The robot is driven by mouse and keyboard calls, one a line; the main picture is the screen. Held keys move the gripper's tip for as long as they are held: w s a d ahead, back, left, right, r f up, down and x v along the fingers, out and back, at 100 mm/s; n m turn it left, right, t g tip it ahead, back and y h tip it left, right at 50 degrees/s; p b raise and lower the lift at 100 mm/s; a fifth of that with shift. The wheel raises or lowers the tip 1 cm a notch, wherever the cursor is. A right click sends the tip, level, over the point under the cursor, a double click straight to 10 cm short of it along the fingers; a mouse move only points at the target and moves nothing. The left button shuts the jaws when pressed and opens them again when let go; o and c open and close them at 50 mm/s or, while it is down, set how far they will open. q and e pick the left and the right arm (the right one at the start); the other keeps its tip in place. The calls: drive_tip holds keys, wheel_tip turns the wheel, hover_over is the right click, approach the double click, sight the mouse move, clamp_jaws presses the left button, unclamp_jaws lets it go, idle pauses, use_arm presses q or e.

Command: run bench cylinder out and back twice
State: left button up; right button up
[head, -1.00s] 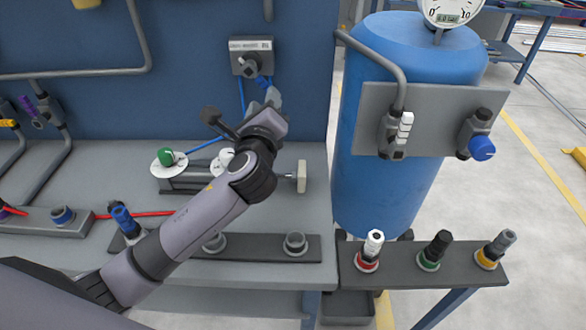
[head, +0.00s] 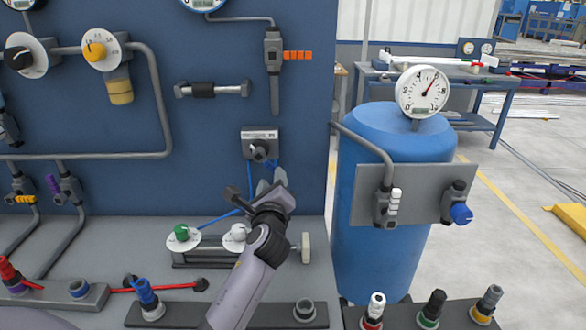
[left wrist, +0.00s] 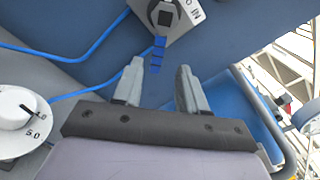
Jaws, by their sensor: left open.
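The bench cylinder (head: 205,252) lies on the grey bench, with a green knob (head: 182,233) and a white knob (head: 237,235) on top. Its pale end block (head: 306,248) shows to the right, and my arm hides the rod. A valve with a black knob (head: 259,151) is on the blue panel, with blue hoses below it. My left gripper (head: 272,178) is open and empty just below this valve. In the left wrist view its fingers (left wrist: 159,70) point at the valve (left wrist: 166,14), with a blue hose fitting (left wrist: 158,52) between valve and fingers. My right gripper is out of view.
A blue tank (head: 385,225) with a round gauge (head: 423,92) stands right of the bench. Pipes, dials and fittings cover the panel. Plugs and sockets line the bench front, including a blue one (head: 147,297).

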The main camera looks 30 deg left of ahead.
sight(273, 170)
use_arm(q)
drive_tip(key=shift+w+a+f, duration=0.15)
drive_tip(key=shift+w, duration=0.05)
drive_tip(key=shift+x, duration=3.4)
clamp_jaws()
